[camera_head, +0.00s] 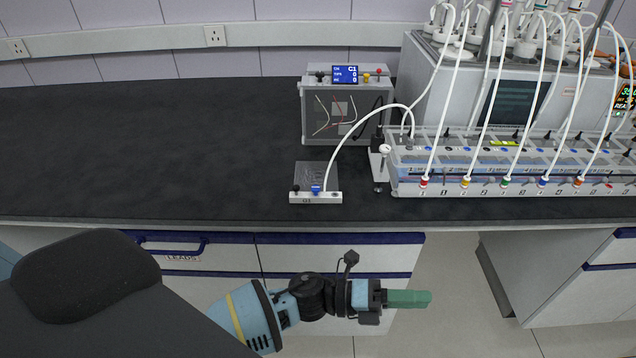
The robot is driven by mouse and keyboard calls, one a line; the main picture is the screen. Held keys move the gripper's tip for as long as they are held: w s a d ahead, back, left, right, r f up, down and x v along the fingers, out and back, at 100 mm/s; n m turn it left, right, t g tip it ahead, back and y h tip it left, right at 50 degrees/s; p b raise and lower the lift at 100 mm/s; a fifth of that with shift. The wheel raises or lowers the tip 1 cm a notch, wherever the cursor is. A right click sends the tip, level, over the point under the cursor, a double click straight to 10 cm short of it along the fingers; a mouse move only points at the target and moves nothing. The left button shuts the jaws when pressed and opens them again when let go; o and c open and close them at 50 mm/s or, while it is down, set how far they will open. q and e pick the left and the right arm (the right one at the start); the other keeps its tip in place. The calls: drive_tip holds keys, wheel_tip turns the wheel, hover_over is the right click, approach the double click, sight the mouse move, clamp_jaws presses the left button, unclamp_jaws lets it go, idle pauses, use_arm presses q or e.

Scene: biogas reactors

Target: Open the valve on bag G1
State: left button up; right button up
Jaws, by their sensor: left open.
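Bag G1 (317,171) lies on the dark bench top as a clear, flat sheet behind a white bar (322,198) marked G1. A small blue valve part (316,190) sits on the middle of the bar, with a black knob at its left end. A white tube (350,125) rises from the bar and arcs right to the reactor unit. My left gripper (418,299) has green fingers, is open, and is in front of the bench, below and right of the bag, touching nothing. Its fingers overlap from this side. My right gripper is out of view.
A clear-walled meter box (347,112) with a small screen stands behind the bag. The reactor unit (500,177), with several white tubes and coloured fittings, fills the right. The bench (150,150) is clear at left. Its front edge and drawer handle (170,248) lie near my arm.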

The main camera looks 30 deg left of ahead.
use_arm(q)
drive_tip(key=m+g, duration=0.3)
drive_tip(key=m, duration=0.2)
wheel_tip(320, 180, up, 10)
drive_tip(key=m+g+y+b, duration=0.4)
drive_tip(key=m+g+y, duration=0.1)
drive_tip(key=m+y, duration=1.25)
hover_over(316, 187)
drive_tip(key=shift+a+n+y, duration=0.1)
drive_tip(key=shift+n+y, duration=0.25)
drive_tip(key=shift+f, duration=3.85)
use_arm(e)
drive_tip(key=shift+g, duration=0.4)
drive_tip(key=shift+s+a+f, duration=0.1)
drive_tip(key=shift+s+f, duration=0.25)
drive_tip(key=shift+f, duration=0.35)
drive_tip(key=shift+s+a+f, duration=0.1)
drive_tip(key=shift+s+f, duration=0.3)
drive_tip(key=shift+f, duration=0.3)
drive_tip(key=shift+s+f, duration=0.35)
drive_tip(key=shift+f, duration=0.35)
use_arm(q)
drive_tip(key=shift+c, duration=0.2)
clamp_jaws()
